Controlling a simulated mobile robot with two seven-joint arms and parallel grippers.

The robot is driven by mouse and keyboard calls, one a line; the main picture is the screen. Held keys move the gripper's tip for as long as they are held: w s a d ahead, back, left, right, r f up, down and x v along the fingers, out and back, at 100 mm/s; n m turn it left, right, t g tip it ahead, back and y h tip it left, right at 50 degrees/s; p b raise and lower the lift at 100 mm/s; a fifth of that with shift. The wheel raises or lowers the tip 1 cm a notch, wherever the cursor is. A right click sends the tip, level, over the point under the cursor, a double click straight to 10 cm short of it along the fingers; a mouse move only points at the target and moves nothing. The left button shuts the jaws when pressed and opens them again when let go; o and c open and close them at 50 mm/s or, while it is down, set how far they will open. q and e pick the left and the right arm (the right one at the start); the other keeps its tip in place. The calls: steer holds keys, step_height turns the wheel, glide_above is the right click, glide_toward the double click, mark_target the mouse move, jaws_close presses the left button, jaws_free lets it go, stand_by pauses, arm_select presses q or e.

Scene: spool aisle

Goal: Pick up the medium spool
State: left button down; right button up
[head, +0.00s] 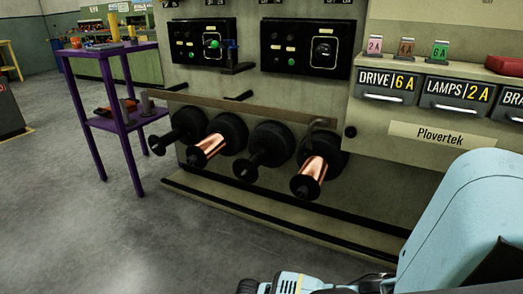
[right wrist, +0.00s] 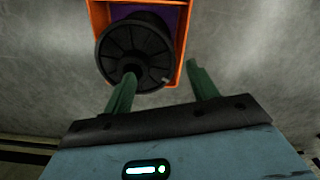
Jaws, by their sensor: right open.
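In the right wrist view a black spool (right wrist: 133,47), seen flange-on, lies at an orange-edged holder (right wrist: 182,45) with a purple inside. My right gripper (right wrist: 158,78) is open. Its two green fingers point toward the spool, the left one overlapping its lower edge in the picture and the right one beside the holder; I cannot tell whether they touch. In the head view two copper-wound spools (head: 211,147) (head: 313,172) and two black ones (head: 177,135) (head: 262,152) hang on the machine front. I cannot tell which spool is the medium one. My left gripper is not in view.
A purple shelf stand (head: 113,53) with small items stands left of the machine. Labelled drawers (head: 390,85) and switch panels (head: 305,47) sit above the spools. A low ledge (head: 270,222) runs along the machine foot. The grey floor (head: 100,235) at front left is clear.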

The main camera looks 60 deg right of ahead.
steer(key=shift+f, duration=0.55)
step_height(320, 180, down, 4)
steer(key=b, duration=0.3)
steer(key=shift+s+f, duration=0.15)
steer(key=shift+f+b, duration=0.4)
steer(key=shift+b, duration=0.15)
steer(key=shift+r, duration=0.1)
steer(key=c, duration=1.2)
